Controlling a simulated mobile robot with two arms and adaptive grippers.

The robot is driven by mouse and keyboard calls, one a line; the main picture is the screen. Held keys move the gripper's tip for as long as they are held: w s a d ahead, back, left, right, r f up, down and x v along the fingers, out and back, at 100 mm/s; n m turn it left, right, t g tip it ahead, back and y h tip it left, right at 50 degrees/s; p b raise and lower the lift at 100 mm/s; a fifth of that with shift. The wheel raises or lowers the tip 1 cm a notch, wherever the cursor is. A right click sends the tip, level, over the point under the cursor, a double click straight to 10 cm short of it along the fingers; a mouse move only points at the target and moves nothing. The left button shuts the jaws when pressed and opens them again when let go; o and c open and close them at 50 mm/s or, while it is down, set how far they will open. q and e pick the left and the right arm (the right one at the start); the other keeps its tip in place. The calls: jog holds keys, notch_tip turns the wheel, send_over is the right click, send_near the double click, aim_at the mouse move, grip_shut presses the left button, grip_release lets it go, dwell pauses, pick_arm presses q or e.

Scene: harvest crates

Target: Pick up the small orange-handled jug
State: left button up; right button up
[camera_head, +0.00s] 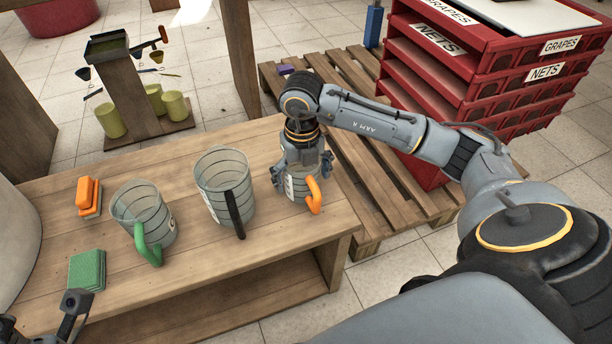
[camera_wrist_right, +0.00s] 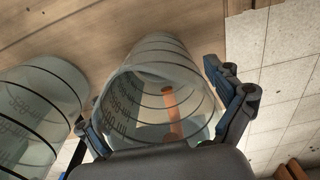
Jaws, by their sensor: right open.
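The small orange-handled jug (camera_head: 301,186) stands upright at the right end of the wooden table, its orange handle (camera_head: 314,196) facing the front. My right gripper (camera_head: 302,172) is over it from above, open, with one finger on each side of the jug. In the right wrist view the clear jug (camera_wrist_right: 160,85) sits between the open fingers, and its orange handle shows through the wall. I cannot tell whether the fingers touch it. Part of my left gripper (camera_head: 72,303) shows at the bottom left corner; its jaw state is unclear.
A black-handled jug (camera_head: 222,180) stands just left of the orange-handled one. A pallet (camera_head: 375,180) and red crates (camera_head: 470,70) stand to the right.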

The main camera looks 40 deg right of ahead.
jog(key=shift+c, duration=0.5)
jog(key=c, duration=1)
